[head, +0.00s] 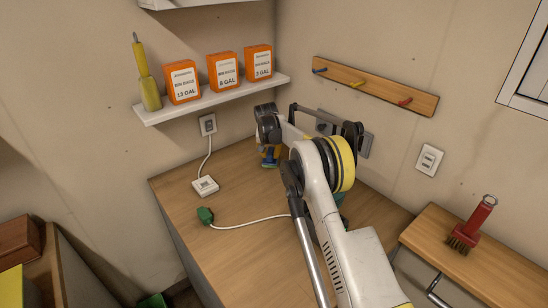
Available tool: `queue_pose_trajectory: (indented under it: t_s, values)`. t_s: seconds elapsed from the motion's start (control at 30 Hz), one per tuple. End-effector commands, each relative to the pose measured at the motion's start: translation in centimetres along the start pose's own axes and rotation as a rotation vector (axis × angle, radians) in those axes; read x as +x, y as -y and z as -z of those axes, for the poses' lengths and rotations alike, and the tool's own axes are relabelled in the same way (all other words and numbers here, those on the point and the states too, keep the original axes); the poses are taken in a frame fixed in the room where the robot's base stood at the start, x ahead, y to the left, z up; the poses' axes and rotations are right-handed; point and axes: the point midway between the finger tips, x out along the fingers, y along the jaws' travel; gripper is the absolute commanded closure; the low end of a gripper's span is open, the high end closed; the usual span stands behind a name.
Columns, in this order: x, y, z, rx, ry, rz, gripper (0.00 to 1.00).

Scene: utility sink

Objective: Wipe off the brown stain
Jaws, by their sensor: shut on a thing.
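My gripper (269,152) is at the back of the wooden counter (245,195), pointing down at the end of my bent arm. It is small and partly hidden by my wrist. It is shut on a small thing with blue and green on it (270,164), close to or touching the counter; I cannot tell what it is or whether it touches. I see no brown stain; my arm hides part of the counter.
A red brush (471,228) sits on a wooden surface at right. The counter's front left is clear.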

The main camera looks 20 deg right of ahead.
Motion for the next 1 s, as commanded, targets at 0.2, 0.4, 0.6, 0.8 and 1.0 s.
queue_pose_trajectory:
  t_s: [0.2,0.4,0.6,0.8,1.0]
  values:
    - [0.2,0.6,0.5,-0.001,0.000,0.000,1.00]
    - [0.2,0.6,0.5,-0.001,0.000,0.000,1.00]
    - [-0.9,0.6,0.9,-0.001,0.000,0.000,1.00]
    - [-2.9,0.5,1.8,-0.001,0.000,0.000,1.00]
    - [-5.0,0.5,2.6,-0.001,0.000,0.000,1.00]
